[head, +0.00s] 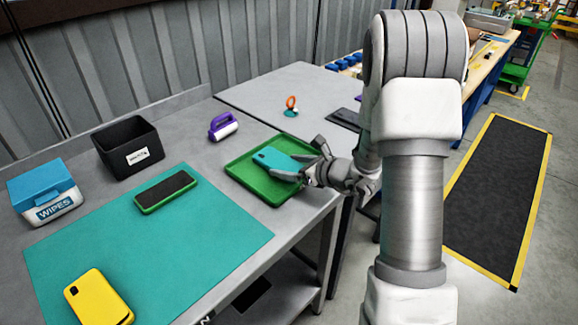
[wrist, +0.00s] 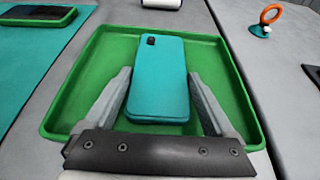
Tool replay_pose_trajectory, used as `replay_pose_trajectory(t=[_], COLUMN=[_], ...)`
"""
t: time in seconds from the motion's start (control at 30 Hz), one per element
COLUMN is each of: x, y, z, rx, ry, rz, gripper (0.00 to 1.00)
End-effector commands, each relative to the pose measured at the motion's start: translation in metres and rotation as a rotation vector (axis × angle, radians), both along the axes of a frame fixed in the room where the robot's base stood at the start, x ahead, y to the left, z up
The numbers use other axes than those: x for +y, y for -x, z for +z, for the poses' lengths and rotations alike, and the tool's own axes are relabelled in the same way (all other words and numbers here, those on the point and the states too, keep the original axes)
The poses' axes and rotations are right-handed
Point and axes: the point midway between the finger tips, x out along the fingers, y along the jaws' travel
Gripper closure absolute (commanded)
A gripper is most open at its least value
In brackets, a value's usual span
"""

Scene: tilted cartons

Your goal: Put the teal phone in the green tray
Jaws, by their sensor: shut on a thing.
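The teal phone (head: 275,159) is in my gripper over the green tray; it also shows in the wrist view (wrist: 160,85), back side up with its camera patch at the far end. My gripper (head: 287,166) is shut on the phone, with a finger along each side in the wrist view (wrist: 160,98). The green tray (head: 243,179) lies at the table's right edge, and its rim surrounds the phone in the wrist view (wrist: 60,95). I cannot tell whether the phone touches the tray floor.
A green-cased phone (head: 166,191) and a yellow phone (head: 97,297) lie on the teal mat (head: 190,245). A black bin (head: 128,143), a wipes box (head: 45,192) and a purple-handled roller (head: 223,126) stand behind. An orange-ringed item (head: 291,105) is beyond the tray.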

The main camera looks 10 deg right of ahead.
Motion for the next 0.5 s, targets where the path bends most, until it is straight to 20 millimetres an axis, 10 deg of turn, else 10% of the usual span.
replay_pose_trajectory(t=[0.13,0.17,0.2,0.5], x=[-0.0001,-0.0002,-0.0002,-0.0002], y=[-0.0002,0.0001,0.0001,0.0001], z=[-0.0043,-0.0035,-0.0030,-0.0007], rx=[-0.001,0.000,0.000,0.001], ry=[-0.001,0.000,0.000,-0.001], rz=[0.000,0.000,0.000,0.000], gripper=[0.90,0.07,0.00,0.00])
